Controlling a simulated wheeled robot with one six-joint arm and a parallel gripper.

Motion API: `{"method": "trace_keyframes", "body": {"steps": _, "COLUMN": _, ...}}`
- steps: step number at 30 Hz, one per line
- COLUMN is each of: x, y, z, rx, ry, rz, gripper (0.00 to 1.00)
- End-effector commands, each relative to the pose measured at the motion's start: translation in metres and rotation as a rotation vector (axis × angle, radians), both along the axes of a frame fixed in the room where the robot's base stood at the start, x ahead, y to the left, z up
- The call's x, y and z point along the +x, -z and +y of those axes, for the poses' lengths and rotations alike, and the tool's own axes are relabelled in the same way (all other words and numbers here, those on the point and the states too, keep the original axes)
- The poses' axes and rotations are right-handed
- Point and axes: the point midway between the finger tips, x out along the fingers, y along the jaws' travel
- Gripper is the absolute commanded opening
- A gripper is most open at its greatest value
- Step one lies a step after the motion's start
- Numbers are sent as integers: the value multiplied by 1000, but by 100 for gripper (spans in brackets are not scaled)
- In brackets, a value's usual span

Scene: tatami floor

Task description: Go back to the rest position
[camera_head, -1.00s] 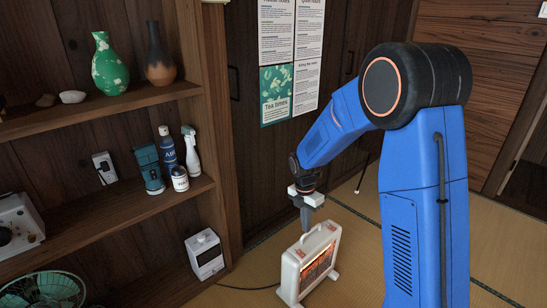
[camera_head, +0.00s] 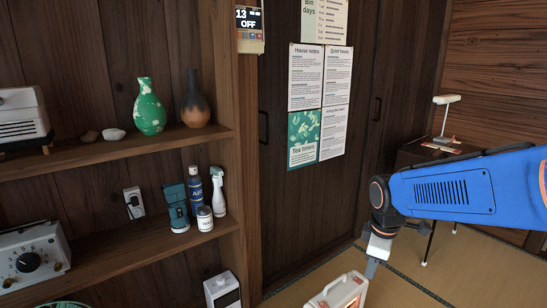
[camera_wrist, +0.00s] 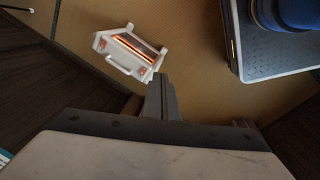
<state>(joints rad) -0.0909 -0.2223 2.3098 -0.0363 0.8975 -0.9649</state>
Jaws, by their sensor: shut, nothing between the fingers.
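My gripper (camera_head: 371,268) points down at the lower right of the head view, at the end of my blue arm. Its fingers are together with nothing between them. In the wrist view the shut fingers (camera_wrist: 160,97) stand out from the grey gripper body. A white portable heater with a glowing orange front (camera_head: 338,294) is at the bottom edge of the head view, mostly cut off. The whole heater shows in the wrist view (camera_wrist: 128,52), on the tatami floor beyond the fingertips. The fingers look apart from it.
A wooden shelf (camera_head: 120,152) on the left holds vases, bottles and appliances. Notices (camera_head: 320,90) hang on the dark wall. A small dark table (camera_head: 432,150) with a lamp stands at the back right. Bare tatami (camera_head: 470,265) lies below my arm.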

Motion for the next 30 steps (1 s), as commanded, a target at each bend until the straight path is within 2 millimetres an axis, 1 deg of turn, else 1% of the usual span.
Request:
{"method": "trace_keyframes", "body": {"steps": 1, "x": -11, "y": -7, "z": -3, "rx": 11, "ry": 54, "rz": -19, "gripper": 0}}
{"method": "trace_keyframes", "body": {"steps": 3, "x": -26, "y": -15, "z": -6, "rx": 29, "ry": 136, "rz": -40, "gripper": 0}}
{"method": "trace_keyframes", "body": {"steps": 10, "x": -74, "y": -34, "z": -16, "rx": 98, "ry": 406, "rz": -106, "gripper": 0}}
{"method": "trace_keyframes", "body": {"steps": 16, "x": -116, "y": -43, "z": -22, "rx": 169, "ry": 638, "rz": -161, "gripper": 0}}
{"method": "trace_keyframes", "body": {"steps": 21, "x": -149, "y": -46, "z": -26, "rx": 235, "ry": 827, "rz": -201, "gripper": 0}}
{"method": "trace_keyframes", "body": {"steps": 24, "x": -164, "y": -45, "z": -28, "rx": 270, "ry": 915, "rz": -219, "gripper": 0}}
{"method": "trace_keyframes", "body": {"steps": 27, "x": -174, "y": -45, "z": -29, "rx": 296, "ry": 979, "rz": -231, "gripper": 0}}
{"method": "trace_keyframes", "body": {"steps": 30, "x": -180, "y": -44, "z": -29, "rx": 311, "ry": 1016, "rz": -237, "gripper": 0}}
